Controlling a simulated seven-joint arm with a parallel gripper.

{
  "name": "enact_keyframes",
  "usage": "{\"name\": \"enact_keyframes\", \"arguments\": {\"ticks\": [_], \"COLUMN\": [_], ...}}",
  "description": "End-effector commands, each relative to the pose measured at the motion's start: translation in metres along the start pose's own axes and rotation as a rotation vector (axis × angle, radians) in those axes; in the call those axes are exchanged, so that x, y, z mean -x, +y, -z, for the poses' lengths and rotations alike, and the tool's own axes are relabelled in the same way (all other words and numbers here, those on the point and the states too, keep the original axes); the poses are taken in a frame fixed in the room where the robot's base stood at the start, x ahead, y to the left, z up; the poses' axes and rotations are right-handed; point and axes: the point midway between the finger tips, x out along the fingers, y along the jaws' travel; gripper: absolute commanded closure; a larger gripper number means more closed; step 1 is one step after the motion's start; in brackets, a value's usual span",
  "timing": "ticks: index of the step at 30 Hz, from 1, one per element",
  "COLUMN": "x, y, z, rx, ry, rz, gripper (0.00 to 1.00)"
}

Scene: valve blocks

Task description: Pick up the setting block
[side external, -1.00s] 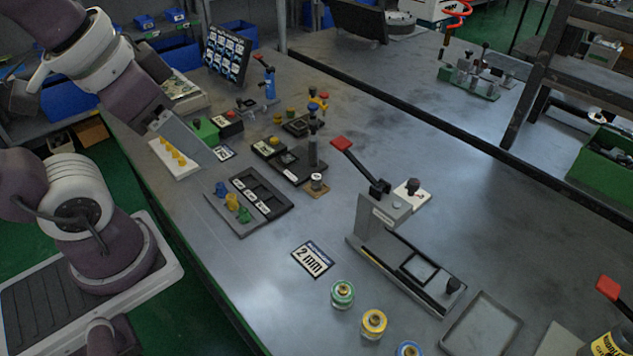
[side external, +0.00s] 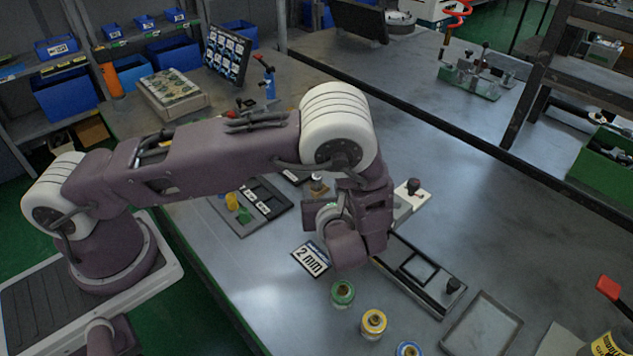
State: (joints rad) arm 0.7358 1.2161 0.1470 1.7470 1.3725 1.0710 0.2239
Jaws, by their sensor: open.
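Which piece is the setting block I cannot tell for sure. Three small round pieces stand in a row at the front of the bench: one green-ringed (side external: 343,292), one yellow (side external: 374,322) and one blue (side external: 408,349). A white plate with a black knob (side external: 413,187) lies behind the clamp fixture. A card reading "2 mm" (side external: 311,259) lies left of my gripper. My gripper (side external: 345,250) is over the bench, between the card and the fixture, above and behind the green-ringed piece. Its fingertips are hidden by my wrist, and no held piece shows.
The fixture's long base (side external: 430,272) runs right of my gripper; my wrist hides its clamp post. A shallow grey tray (side external: 482,322) lies to its right. A black compartment tray (side external: 252,212) with coloured pieces is at left, partly covered by my arm. The bench's right middle is clear.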

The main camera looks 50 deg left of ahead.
Motion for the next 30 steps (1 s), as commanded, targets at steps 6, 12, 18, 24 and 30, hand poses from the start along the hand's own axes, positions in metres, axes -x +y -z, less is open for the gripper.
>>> {"name": "enact_keyframes", "arguments": {"ticks": [6, 12, 18, 24, 30], "x": [-0.037, -0.076, -0.099, -0.099, -0.098], "y": [0.002, 0.003, 0.002, 0.002, 0.002], "z": [0.000, 0.000, 0.000, 0.000, 0.000], "rx": [0.003, 0.005, 0.005, 0.005, 0.005], "ry": [0.002, 0.002, 0.003, 0.003, 0.003], "rz": [-0.005, -0.008, -0.005, -0.005, -0.005], "gripper": [0.48, 0.48, 0.48, 0.52, 0.91]}}
